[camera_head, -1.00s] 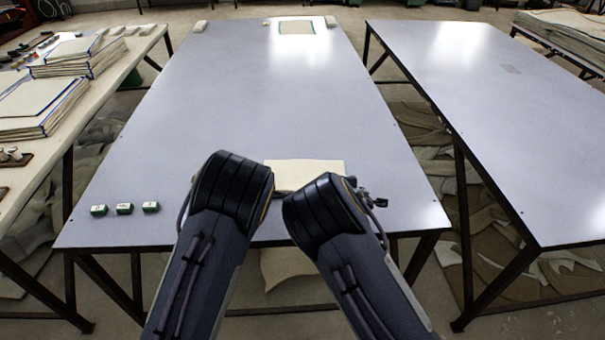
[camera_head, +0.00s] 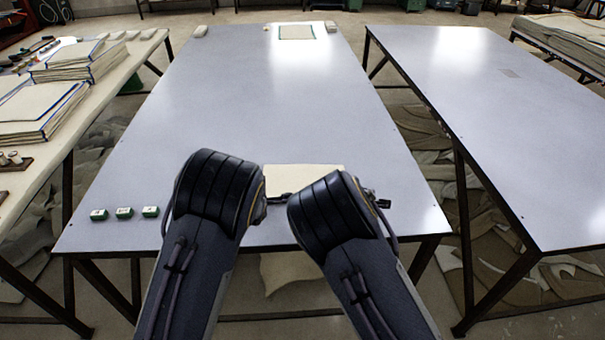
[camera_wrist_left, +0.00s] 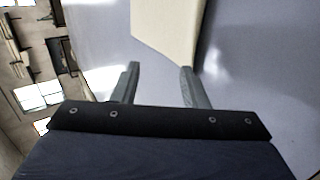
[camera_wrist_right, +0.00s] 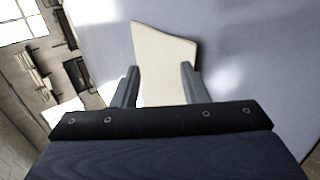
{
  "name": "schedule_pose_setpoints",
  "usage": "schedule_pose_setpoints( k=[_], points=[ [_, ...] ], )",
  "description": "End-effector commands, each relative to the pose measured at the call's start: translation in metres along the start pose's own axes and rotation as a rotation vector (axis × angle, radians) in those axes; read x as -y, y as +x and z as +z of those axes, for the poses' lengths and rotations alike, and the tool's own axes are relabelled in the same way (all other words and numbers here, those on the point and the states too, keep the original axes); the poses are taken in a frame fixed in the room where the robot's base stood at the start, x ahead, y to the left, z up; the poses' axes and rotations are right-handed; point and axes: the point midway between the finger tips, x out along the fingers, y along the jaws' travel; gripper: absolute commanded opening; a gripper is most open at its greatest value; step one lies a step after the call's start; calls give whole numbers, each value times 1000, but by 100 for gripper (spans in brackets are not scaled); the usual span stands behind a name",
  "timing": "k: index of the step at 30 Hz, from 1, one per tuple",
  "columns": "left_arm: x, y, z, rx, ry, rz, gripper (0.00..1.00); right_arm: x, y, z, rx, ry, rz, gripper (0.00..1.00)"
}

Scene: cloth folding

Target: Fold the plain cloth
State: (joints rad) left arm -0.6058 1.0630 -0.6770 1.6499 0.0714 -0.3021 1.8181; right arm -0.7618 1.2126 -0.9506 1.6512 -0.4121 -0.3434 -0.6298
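The plain cream cloth (camera_head: 303,174) lies flat near the front edge of the middle table, partly hidden behind my two wrists in the head view. It also shows in the left wrist view (camera_wrist_left: 166,27) and the right wrist view (camera_wrist_right: 163,58). My left gripper (camera_wrist_left: 159,68) is open and empty, with the cloth's near corner just beyond its right finger. My right gripper (camera_wrist_right: 159,68) is open, and the cloth shows between and beyond its fingers. I cannot tell whether the right fingers touch it. In the head view my wrists hide most of both grippers' fingers.
Three small green-and-white blocks (camera_head: 124,213) stand at the table's front left. A dark-edged sheet (camera_head: 296,32) and small pale blocks lie at the far end. The table's middle (camera_head: 270,100) is clear. Side tables stand left, with stacked cloths (camera_head: 40,110), and right (camera_head: 500,110).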

Motion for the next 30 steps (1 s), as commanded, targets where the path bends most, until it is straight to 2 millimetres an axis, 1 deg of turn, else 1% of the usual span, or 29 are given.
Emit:
schedule_pose_setpoints(
  k=[1,9,12,15,19,30],
  points=[
    [-5,-8,1,2,-4,1,40,-5,-8,-1,-2,2,1,40],
    [-16,-50,1,2,-3,2,40,-16,-50,-1,-2,1,1,40],
    [-20,-65,1,2,-1,1,40,-20,-65,-1,-1,1,0,40],
    [-22,-74,1,1,-1,0,40,-22,-74,0,0,0,0,40],
    [-22,-78,0,0,0,-2,40,-23,-78,0,0,-1,-1,40],
    [-23,-78,0,0,0,-3,40,-23,-78,1,2,4,-2,40]
  ],
)
